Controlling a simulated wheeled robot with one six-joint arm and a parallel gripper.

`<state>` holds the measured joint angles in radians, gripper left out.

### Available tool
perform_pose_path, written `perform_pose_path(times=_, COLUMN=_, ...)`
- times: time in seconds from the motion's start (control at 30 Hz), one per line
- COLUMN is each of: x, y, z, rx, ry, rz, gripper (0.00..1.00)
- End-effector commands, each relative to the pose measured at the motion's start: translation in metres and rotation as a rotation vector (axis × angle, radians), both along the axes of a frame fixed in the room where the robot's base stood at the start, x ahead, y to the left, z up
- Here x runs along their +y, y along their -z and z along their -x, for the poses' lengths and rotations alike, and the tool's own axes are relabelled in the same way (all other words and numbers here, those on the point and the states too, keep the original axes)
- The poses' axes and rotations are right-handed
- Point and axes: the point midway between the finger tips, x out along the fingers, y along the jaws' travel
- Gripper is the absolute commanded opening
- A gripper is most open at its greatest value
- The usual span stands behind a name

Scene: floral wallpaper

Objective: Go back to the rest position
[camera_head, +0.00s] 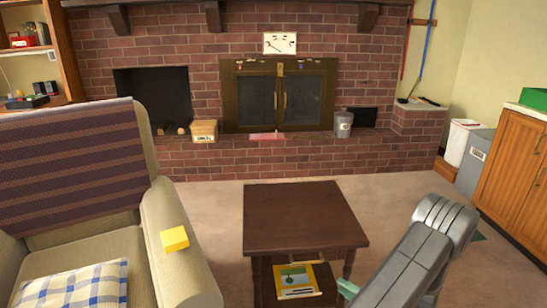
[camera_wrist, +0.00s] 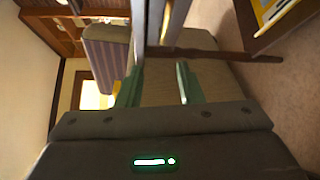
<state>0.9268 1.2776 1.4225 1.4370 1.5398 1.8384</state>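My arm (camera_head: 415,255) reaches into the lower right of the head view, beside the dark wooden side table. In that view my gripper is mostly hidden behind the arm; only a small green part shows by the table's right leg. In the wrist view my gripper (camera_wrist: 158,82) shows two green fingers spread apart, with nothing visible held between them. The beige armchair lies beyond the fingers.
The side table (camera_head: 305,215) has a bare top and a yellow magazine (camera_head: 297,279) on its lower shelf. Carpet (camera_head: 400,190) is clear before the brick fireplace. Cabinets (camera_head: 515,170) stand right.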

Motion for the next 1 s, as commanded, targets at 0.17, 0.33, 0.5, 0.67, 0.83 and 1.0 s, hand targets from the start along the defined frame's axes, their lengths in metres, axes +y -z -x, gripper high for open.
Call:
perform_pose_path(times=0.17, x=-0.001, y=0.000, z=0.002, rx=-0.093, ry=0.045, rz=0.078, gripper=0.33)
perform_pose_path(times=0.33, x=-0.002, y=-0.001, z=0.003, rx=-0.176, ry=0.090, rz=0.157, gripper=0.33)
perform_pose_path(times=0.5, x=-0.004, y=-0.002, z=0.004, rx=-0.254, ry=0.135, rz=0.243, gripper=0.33)
perform_pose_path(times=0.67, x=-0.006, y=-0.003, z=0.005, rx=-0.322, ry=0.179, rz=0.329, gripper=0.33)
perform_pose_path(times=0.83, x=-0.009, y=-0.003, z=0.007, rx=-0.385, ry=0.226, rz=0.423, gripper=0.33)
perform_pose_path(times=1.0, x=-0.011, y=-0.004, z=0.009, rx=-0.443, ry=0.270, rz=0.523, gripper=0.33)
